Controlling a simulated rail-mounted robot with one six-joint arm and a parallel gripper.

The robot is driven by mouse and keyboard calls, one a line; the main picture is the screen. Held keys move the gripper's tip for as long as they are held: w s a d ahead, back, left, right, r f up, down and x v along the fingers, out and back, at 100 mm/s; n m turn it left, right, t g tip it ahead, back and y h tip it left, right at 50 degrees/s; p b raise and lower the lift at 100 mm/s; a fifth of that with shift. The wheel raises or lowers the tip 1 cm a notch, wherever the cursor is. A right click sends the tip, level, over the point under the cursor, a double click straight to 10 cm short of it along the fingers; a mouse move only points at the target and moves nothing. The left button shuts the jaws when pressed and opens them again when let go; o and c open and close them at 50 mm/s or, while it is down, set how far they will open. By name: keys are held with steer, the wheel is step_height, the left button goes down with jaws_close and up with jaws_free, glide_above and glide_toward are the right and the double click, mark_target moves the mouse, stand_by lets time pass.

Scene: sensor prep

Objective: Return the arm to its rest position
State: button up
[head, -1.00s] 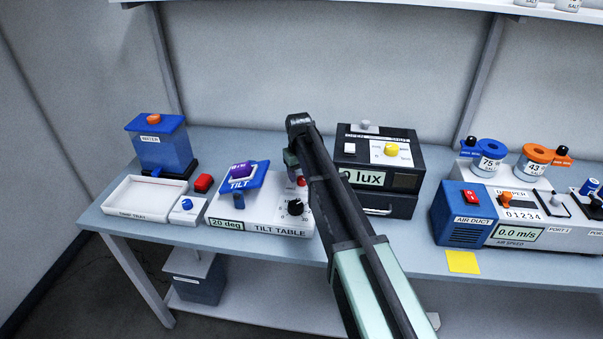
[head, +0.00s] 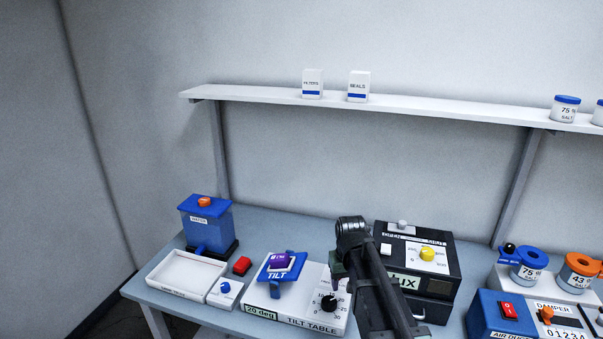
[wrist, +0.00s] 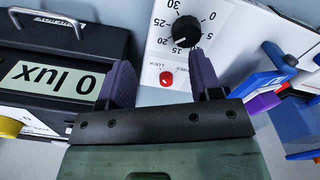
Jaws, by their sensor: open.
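My gripper (wrist: 160,85) is open and empty in the wrist view, its two purple fingers apart. It hangs over the gap between the tilt table and the lux box. The tilt table (head: 312,318) is at the front left of the bench in the head view. It has a blue tilting plate (head: 281,268), a "20 deg" label and a black dial (head: 329,303). The dial (wrist: 187,31) and a red button (wrist: 166,79) show just beyond the fingers in the wrist view. In the head view my arm hides the gripper's fingertips.
The lux box (head: 450,262), with a yellow knob (head: 428,254), stands right of the tilt table. An air duct unit (head: 494,318) is at right. A shelf (head: 420,105) runs above.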

steer(key=s, duration=1.5)
steer(key=shift+s+d+m, duration=0.2)
steer(key=shift+d+m, duration=0.1)
steer(key=shift+m, duration=0.1)
stand_by(0.6)
